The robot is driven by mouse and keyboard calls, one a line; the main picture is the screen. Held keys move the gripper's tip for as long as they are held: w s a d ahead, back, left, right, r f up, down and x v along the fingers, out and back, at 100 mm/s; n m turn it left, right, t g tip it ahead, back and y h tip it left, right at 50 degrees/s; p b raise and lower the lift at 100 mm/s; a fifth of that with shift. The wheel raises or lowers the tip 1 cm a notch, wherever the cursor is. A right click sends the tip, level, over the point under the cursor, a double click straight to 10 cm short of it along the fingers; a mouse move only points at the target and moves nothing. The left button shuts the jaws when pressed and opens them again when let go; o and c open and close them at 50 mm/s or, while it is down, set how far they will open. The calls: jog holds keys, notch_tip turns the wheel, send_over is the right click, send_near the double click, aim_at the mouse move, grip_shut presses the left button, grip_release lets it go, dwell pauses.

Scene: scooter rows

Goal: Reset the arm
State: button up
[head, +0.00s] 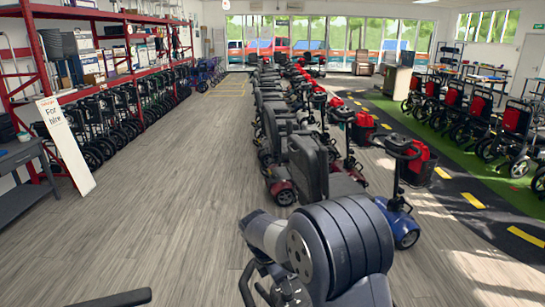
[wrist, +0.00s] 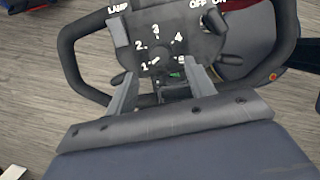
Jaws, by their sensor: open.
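In the wrist view my gripper (wrist: 159,67) is open. Its two grey fingers reach over a dark scooter control panel (wrist: 180,22), with a round speed dial (wrist: 160,58) between the fingertips. The dial is marked 1 to 5, and the panel also reads LAMP and OFF/ON. Whether the fingers touch the panel or dial cannot be told. The black handlebar loop (wrist: 72,58) curves around the left of the panel. In the head view my arm fills the lower middle and hides my gripper. Part of a black handlebar (head: 246,287) shows beside the arm.
A long row of scooters runs back from my arm, with a blue scooter (head: 402,225) close on its right. A "For hire" board (head: 65,147) leans by red racks at left. Wheelchairs (head: 512,125) stand at right on green flooring. The wooden floor (head: 175,215) at left is clear.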

jog(key=x, duration=0.5)
jog(key=shift+d+f+p, duration=0.1)
jog(key=shift+f+p, duration=0.2)
jog(key=shift+r, duration=0.15)
